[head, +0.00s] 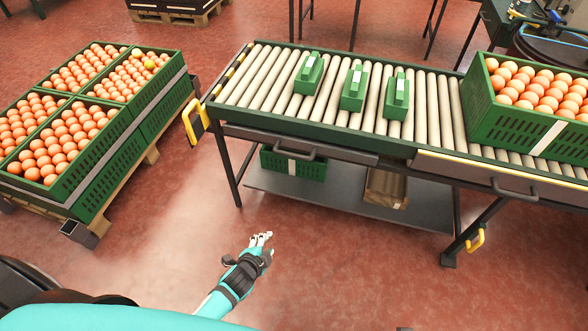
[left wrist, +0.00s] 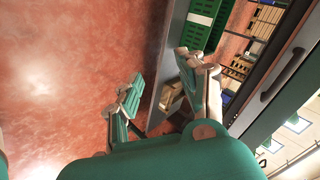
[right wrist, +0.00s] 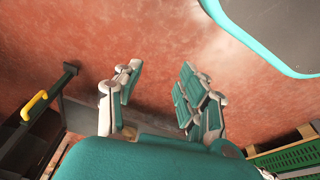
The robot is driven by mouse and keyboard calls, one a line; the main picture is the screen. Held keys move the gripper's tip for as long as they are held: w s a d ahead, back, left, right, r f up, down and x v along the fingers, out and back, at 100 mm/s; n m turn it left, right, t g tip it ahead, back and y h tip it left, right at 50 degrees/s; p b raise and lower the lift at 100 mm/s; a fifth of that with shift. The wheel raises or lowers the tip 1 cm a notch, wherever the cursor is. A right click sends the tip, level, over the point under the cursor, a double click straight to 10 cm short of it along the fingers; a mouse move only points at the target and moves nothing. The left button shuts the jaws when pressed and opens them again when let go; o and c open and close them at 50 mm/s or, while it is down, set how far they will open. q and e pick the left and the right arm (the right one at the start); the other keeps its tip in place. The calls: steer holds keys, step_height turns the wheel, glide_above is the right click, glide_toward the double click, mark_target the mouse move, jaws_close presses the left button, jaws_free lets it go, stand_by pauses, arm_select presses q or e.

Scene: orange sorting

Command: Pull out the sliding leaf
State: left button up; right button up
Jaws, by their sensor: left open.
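A dark grey front with a bar handle (head: 295,153) sits under the left part of the roller conveyor's near edge. A second front (head: 455,167) with a yellow edge and its own handle (head: 515,190) is to the right. I cannot tell which is the sliding leaf. A dark handle on a grey panel (left wrist: 282,76) also shows in the left wrist view. My left gripper (head: 265,238) is open and empty, below and in front of the table, apart from both handles. Its spread fingers show in its wrist view (left wrist: 165,88). My right gripper (right wrist: 160,90) is open and empty over the floor.
Three green boxes lie on the rollers (head: 433,100), and a green crate of oranges (head: 510,125) stands at the right. Crates of oranges (head: 85,185) sit on a pallet at left. A lower shelf (head: 330,200) holds a crate and a carton. Yellow handles (head: 195,122) stick out.

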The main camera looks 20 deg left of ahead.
mark_target(293, 157)
arm_select(q)
steer(key=w+d+r+m+t+b, duration=0.1)
steer(key=w+r+m+t+b, duration=0.3)
steer(key=r, duration=0.4)
steer(key=w+r+m+t+b, duration=0.1)
steer(key=w+r+t+b, duration=0.15)
steer(key=w+r, duration=0.4)
arm_select(e)
step_height(293, 157, up, 12)
steer(key=t+b, duration=0.1)
arm_select(q)
steer(key=shift+g, duration=0.35)
steer(key=x, duration=0.3)
steer(key=b+x, duration=0.1)
steer(key=x, duration=0.2)
steer(key=r+b+x, duration=0.1)
steer(key=x, duration=0.3)
steer(key=shift+w, duration=0.2)
steer(key=b+x, duration=0.1)
steer(key=x, duration=0.4)
steer(key=shift+b, duration=0.3)
steer(key=shift+w, duration=0.25)
arm_select(e)
steer(key=w+a+r+t+y, duration=0.1)
steer(key=w+t, duration=0.3)
steer(key=w, duration=0.4)
steer(key=shift+a+r, duration=0.2)
steer(key=shift+a, duration=0.45)
arm_select(q)
jaws_close()
